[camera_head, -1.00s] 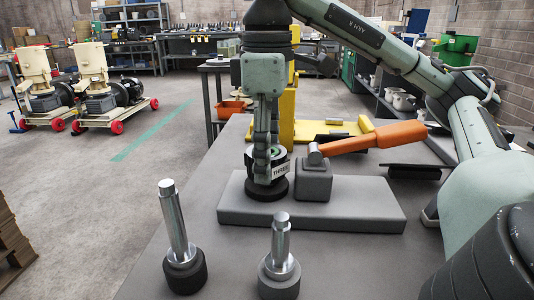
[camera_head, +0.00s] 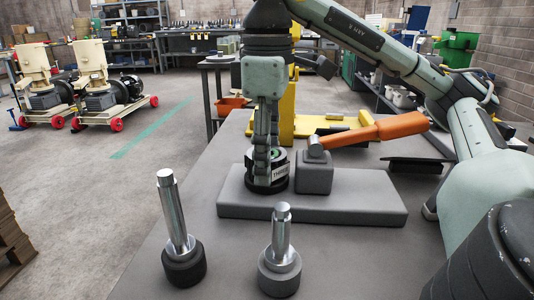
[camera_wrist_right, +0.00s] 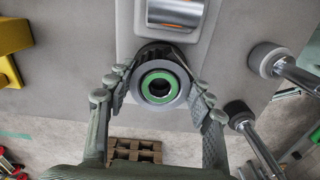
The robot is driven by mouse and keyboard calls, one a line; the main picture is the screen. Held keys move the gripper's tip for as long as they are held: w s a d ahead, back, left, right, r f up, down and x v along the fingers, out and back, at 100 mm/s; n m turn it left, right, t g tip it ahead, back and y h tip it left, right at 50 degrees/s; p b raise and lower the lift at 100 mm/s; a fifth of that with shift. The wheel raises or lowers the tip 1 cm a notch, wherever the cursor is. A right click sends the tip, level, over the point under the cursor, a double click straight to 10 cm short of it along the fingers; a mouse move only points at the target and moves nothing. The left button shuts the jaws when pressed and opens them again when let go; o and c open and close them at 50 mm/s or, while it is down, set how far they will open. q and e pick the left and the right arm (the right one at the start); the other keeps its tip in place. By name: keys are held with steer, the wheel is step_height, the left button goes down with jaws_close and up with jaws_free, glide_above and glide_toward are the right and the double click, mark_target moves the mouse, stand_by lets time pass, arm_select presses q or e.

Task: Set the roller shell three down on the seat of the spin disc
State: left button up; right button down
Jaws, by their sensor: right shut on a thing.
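The spin disc (camera_head: 267,189) is the black round disc on the grey slab, directly beneath the shell. The shell looks very close to the disc or on it; I cannot tell whether it touches. In the right wrist view the shell (camera_wrist_right: 160,71) sits between both fingers (camera_wrist_right: 160,98), upright, and covers most of the disc. My left gripper is not in view.
A grey block (camera_head: 314,178) with an orange-handled tool (camera_head: 385,131) stands right beside the shell on the slab (camera_head: 355,211). Two upright metal pins on dark bases (camera_head: 183,265) (camera_head: 280,273) stand in front. Yellow parts (camera_head: 325,125) lie behind.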

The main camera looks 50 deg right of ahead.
jaws_free()
stand_by(0.6)
steer(key=shift+r, duration=0.1)
stand_by(0.3)
steer(key=shift+r+p, duration=0.5)
steer(key=shift+p, duration=0.15)
steer(key=shift+r+p, duration=0.65)
steer(key=shift+p, duration=0.1)
steer(key=shift+r+p, duration=0.35)
steer(key=shift+r, duration=0.6)
step_height(320, 180, up, 5)
steer(key=shift+f, duration=0.2)
